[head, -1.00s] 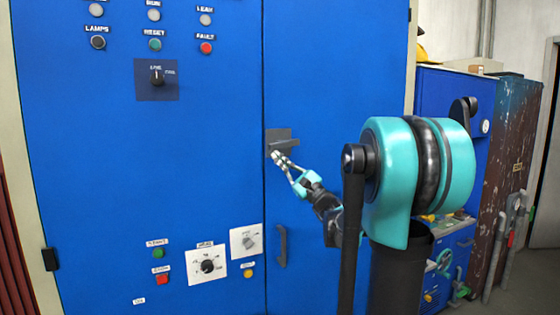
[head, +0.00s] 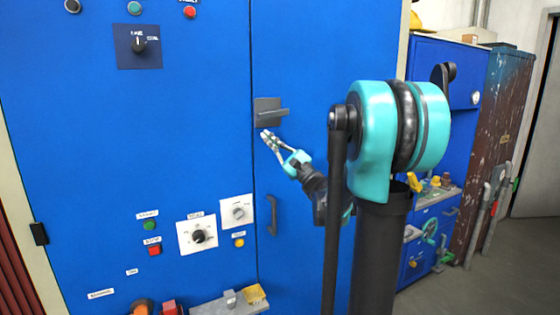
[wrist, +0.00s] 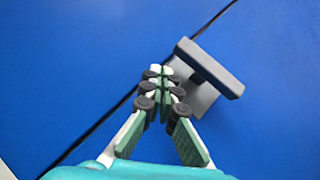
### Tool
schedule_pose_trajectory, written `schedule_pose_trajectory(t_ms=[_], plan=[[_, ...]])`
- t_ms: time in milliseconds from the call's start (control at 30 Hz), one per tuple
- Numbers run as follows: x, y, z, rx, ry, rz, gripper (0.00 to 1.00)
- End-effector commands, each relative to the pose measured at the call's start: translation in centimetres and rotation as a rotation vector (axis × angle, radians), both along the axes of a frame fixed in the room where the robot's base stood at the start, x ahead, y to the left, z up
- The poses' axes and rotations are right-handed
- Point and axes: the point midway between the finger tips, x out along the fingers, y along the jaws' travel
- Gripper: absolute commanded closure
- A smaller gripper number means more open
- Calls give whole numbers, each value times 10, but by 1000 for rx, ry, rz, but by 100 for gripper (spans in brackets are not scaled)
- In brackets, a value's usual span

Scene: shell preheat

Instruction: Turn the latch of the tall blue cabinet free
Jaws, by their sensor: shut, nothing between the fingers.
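The tall blue cabinet (head: 200,80) fills the left and middle of the head view. Its latch (head: 272,113), a grey plate with a dark bar handle, sits on the right door beside the seam. The bar lies about level in the head view. In the wrist view the latch handle (wrist: 210,68) stands just right of my fingertips. My gripper (head: 264,133) is just below the latch in the head view. In the wrist view my gripper (wrist: 161,72) has its fingertips together with nothing between them. They look apart from the handle; exact depth is unclear.
A dark pull handle (head: 272,215) is lower on the same door. Knobs and buttons (head: 198,236) are on the left door. A small shelf (head: 225,304) with items juts out at the bottom. A lower blue cabinet (head: 435,100) stands at right.

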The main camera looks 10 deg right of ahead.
Motion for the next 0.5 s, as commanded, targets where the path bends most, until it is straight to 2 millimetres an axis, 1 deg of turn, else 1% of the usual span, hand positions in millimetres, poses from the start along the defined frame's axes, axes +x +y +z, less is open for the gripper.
schedule_pose_trajectory(t_ms=[33, 100, 300, 500], plan=[[-1, 1, -9, 0, 0, 0, 100], [-13, -5, -20, 0, 0, -2, 100], [-40, -18, -50, 0, 0, -2, 100], [-58, -25, -69, -1, 0, -1, 100]])
